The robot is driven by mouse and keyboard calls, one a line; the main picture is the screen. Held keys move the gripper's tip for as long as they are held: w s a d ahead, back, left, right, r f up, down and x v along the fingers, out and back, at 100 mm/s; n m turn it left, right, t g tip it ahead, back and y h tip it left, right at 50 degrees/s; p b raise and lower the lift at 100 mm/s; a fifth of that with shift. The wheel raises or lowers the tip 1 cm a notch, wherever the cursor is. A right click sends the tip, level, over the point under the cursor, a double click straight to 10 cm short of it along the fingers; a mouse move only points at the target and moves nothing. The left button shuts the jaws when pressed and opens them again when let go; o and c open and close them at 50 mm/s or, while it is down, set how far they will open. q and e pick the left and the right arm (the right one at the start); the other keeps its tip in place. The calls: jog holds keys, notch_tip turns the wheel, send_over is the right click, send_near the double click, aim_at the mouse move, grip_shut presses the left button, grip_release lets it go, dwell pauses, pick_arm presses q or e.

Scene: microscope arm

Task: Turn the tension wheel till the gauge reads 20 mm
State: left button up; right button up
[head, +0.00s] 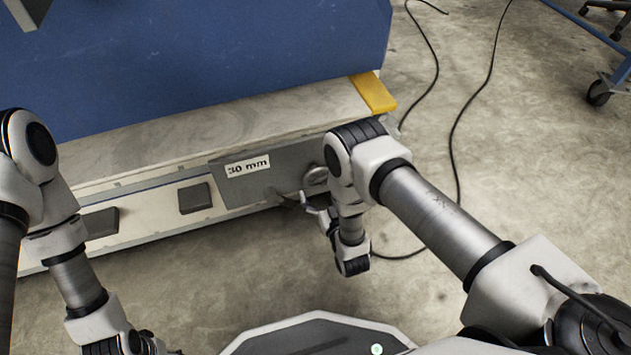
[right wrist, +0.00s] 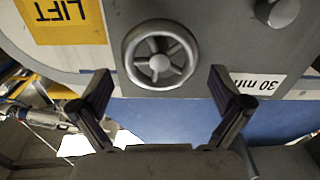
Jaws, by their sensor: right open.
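The tension wheel (right wrist: 160,55) is a grey spoked handwheel on a grey panel, upper middle of the right wrist view. In the head view the wheel (head: 315,178) is partly hidden by my right arm. The gauge label (head: 248,166) reads 30 mm, left of the wheel; it shows upside down in the right wrist view (right wrist: 258,82). My right gripper (head: 296,201) is open, its fingertips (right wrist: 161,77) spread on either side of the wheel's lower rim in the wrist view, apparently not touching it. Only my left arm shows; its gripper is out of view.
A grey knob (right wrist: 277,12) and a yellow LIFT label (right wrist: 68,20) flank the wheel in the wrist view. Dark square plates (head: 195,198) sit along the machine's front. A blue machine body (head: 200,60) rises behind. Black cables (head: 455,130) lie on the open floor at right.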

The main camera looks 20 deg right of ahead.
aim_at(318, 180)
jog(key=w+b, duration=0.1)
jog(key=w, duration=0.1)
jog(key=w+b, duration=0.1)
jog(key=w, duration=0.1)
jog(key=shift+w+a+f, duration=0.1)
jog(key=shift+w+f, duration=0.1)
jog(key=shift+w, duration=0.1)
jog(key=shift+w+r, duration=0.15)
jog(key=shift+w, duration=0.1)
jog(key=c, duration=0.8)
pick_arm(q)
jog(key=f, duration=0.3)
jog(key=shift+w, duration=0.25)
jog(key=shift+r, duration=0.1)
